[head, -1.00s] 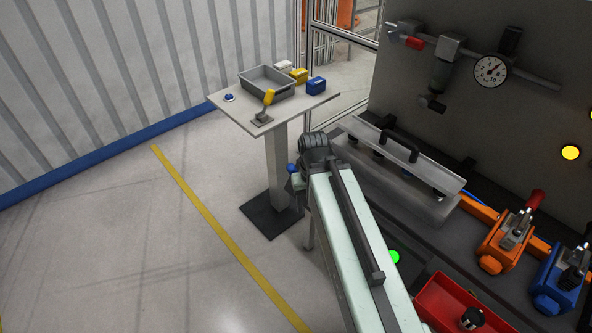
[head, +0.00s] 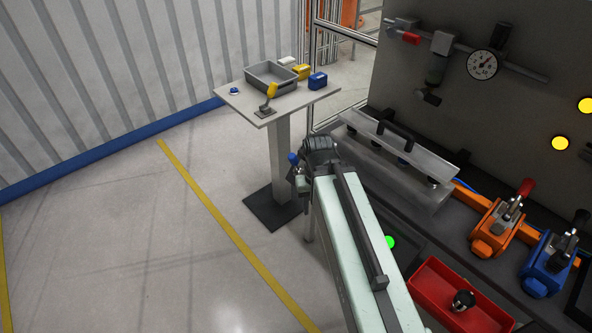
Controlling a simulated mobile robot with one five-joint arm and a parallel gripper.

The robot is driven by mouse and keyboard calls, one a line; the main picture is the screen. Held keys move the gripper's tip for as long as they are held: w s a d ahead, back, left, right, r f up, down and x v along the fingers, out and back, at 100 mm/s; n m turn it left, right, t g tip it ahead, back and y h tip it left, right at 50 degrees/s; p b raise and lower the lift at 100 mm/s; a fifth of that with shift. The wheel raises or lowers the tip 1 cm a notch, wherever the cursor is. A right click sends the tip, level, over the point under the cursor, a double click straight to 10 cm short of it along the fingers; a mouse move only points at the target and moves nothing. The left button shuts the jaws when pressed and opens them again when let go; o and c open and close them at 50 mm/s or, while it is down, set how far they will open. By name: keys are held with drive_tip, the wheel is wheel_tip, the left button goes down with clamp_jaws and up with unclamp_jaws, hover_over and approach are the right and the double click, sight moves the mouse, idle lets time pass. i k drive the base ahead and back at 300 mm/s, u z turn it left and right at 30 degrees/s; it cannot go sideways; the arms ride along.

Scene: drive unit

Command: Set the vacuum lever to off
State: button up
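A lever with a yellow handle (head: 271,91) stands on a dark base plate on the small pedestal table (head: 246,108), its handle tilted up. A valve with a red handle (head: 410,38) sits on the pipe at the upper right. No label is readable, so I cannot tell which is the vacuum lever. My arm reaches up from the bottom; its end with my gripper (head: 303,185) shows in front of the table's post and appears apart from both handles. The fingers are hidden or too small to tell open from shut.
A grey bin (head: 250,80) and a blue box (head: 318,81) sit on the pedestal table. On the right bench are a clear-sided cover (head: 400,170), orange (head: 492,232) and blue (head: 545,267) clamp units and a red tray (head: 440,292). The floor at left is clear.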

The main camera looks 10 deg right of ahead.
sight(292, 158)
drive_tip(key=k, duration=0.2)
drive_tip(key=u, duration=0.3)
drive_tip(key=i, duration=1.05)
drive_tip(key=u, duration=0.8)
drive_tip(key=k, duration=0.85)
drive_tip(key=u, duration=0.15)
drive_tip(key=i, duration=0.9)
drive_tip(key=z, duration=0.1)
